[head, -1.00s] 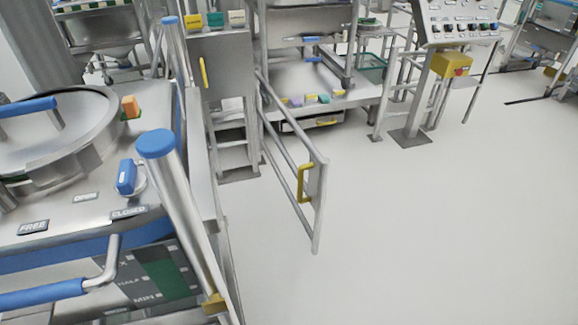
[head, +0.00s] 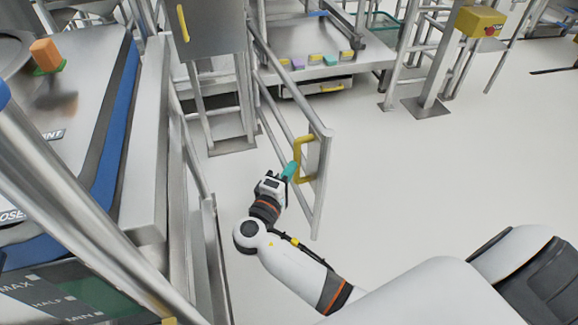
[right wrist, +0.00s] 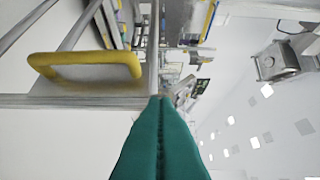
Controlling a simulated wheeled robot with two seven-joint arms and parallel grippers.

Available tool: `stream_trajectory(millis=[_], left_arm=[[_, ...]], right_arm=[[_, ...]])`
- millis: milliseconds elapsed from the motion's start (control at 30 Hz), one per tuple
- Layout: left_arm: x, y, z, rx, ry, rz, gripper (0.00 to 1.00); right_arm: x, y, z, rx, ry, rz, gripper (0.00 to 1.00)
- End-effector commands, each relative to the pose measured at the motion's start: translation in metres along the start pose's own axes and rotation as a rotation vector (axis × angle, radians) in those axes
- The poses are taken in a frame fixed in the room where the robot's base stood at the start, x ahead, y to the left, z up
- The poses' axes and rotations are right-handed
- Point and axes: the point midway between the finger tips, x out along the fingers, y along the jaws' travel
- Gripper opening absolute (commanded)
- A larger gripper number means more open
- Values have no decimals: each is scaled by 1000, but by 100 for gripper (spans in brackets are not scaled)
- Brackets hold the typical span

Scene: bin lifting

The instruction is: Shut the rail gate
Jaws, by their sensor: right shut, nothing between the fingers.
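The rail gate (head: 323,150) is a grey metal tube frame that stands out from the platform over the floor, swung open. Its yellow handle (head: 299,158) is on the near end, by the end post. My right gripper (head: 289,171) has teal fingers, shut and empty, just left of the handle in the head view. In the right wrist view the shut fingers (right wrist: 160,140) point at the gate frame (right wrist: 80,101), with the yellow handle (right wrist: 88,66) to their upper left. I cannot tell whether they touch the gate. My left gripper is not in view.
A grey cabinet (head: 212,35) with a yellow handle stands behind the gate, above steps. Steel machinery with a blue edge (head: 118,120) fills the left side. A post with a yellow box (head: 480,21) stands at the back right. The floor (head: 430,170) right of the gate is clear.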

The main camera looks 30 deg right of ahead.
Motion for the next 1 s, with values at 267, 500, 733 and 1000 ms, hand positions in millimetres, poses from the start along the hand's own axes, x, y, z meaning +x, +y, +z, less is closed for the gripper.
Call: stream_trajectory(millis=[267,500,733,1000], left_arm=[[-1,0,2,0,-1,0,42],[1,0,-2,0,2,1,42],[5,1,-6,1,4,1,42],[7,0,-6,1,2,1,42]], right_arm=[[62,0,0,-2,1,-2,0],[95,0,-18,-3,0,1,0],[105,1,-28,-1,-2,3,0],[106,1,-28,-1,-2,3,0]])
